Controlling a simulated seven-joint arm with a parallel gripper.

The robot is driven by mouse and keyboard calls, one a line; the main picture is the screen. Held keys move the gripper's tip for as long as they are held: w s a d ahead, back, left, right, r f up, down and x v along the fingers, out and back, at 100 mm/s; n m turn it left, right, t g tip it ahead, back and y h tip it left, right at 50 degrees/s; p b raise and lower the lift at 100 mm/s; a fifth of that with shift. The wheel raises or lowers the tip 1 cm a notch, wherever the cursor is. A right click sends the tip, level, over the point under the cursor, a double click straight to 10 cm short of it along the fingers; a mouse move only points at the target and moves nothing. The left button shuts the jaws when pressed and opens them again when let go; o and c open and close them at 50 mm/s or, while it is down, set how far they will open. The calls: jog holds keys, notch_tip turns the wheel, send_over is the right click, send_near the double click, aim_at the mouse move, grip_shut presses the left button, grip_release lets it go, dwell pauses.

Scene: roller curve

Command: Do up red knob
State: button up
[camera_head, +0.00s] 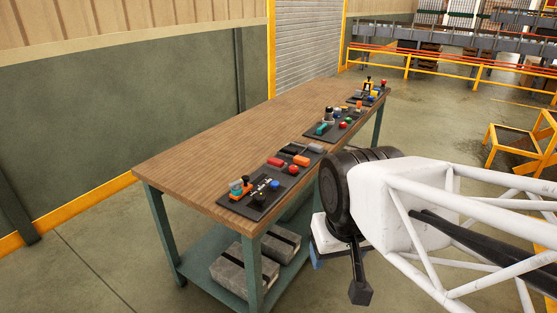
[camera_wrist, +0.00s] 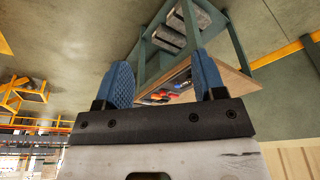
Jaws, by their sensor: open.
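Several small red parts sit on black panels on the wooden table (camera_head: 215,135) in the head view. One is a round red knob (camera_head: 293,169) on the near panel, another is a red knob (camera_head: 343,125) on the middle panel, and a third red part (camera_head: 382,83) is at the far end. I cannot tell which one the task means. My gripper (camera_wrist: 163,62) is open and empty, its blue fingers spread wide in the wrist view. It is off the table's right side, apart from the panels. In the head view it is mostly hidden by my arm.
The near panel (camera_head: 252,207) also bears a blue knob (camera_head: 275,184), an orange part (camera_head: 301,160) and other controls. Grey boxes (camera_head: 235,272) lie on the table's lower shelf. The table's left half is bare. Yellow steps (camera_head: 515,140) stand at the right.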

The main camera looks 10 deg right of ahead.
jog(key=w+d+r+n, duration=0.1)
jog(key=w+r+n, duration=0.1)
jog(key=w, duration=0.6)
jog(key=w+r+n, duration=0.2)
jog(key=w, duration=0.6)
jog(key=n+g, duration=0.3)
jog(key=n, duration=0.7)
send_over(294, 167)
jog(key=f, duration=1.8)
jog(key=shift+s+a, duration=0.15)
jog(key=shift+s, duration=0.05)
jog(key=shift+w+f+n, duration=0.25)
jog(key=shift+n, duration=0.05)
jog(key=shift+f, duration=0.15)
jog(key=shift+f, duration=3.75)
